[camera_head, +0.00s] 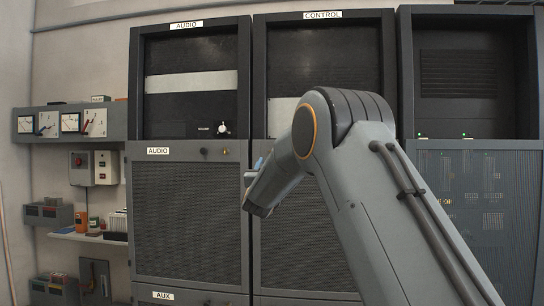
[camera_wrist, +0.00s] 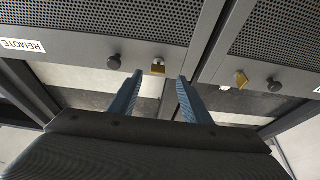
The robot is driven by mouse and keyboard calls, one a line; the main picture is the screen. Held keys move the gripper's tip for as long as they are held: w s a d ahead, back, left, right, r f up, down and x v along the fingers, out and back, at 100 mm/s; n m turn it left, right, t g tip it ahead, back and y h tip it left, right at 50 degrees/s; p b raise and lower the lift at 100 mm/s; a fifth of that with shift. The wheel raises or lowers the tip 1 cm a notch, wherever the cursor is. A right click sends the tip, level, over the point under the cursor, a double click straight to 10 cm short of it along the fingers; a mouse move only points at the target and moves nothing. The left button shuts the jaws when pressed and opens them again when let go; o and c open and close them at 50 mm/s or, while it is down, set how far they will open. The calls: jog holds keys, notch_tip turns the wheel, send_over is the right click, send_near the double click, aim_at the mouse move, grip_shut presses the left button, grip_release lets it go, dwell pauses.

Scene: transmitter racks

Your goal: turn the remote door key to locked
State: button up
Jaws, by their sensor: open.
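The white REMOTE label (camera_wrist: 22,45) appears upside down at the left. My gripper (camera_wrist: 159,78) is open and empty. Its two blue fingers point at the frame, with the key showing between their tips. I cannot tell whether they touch it, or which way the key is set. In the head view my arm hides this key.
A second brass key (camera_wrist: 241,79) and knob (camera_wrist: 275,85) sit on the neighbouring door at the right of the wrist view. In the head view, the AUDIO door (camera_head: 190,215) stands left of my arm, and a wall shelf (camera_head: 88,237) with small items is farther left.

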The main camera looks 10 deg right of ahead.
jog(key=p+x, duration=0.2)
jog(key=x, duration=0.6)
jog(key=shift+s+r+h+p, duration=0.2)
jog(key=shift+r+h+p, duration=0.1)
jog(key=shift+r+p, duration=0.05)
jog(key=c, duration=1)
jog(key=shift+c, duration=0.2)
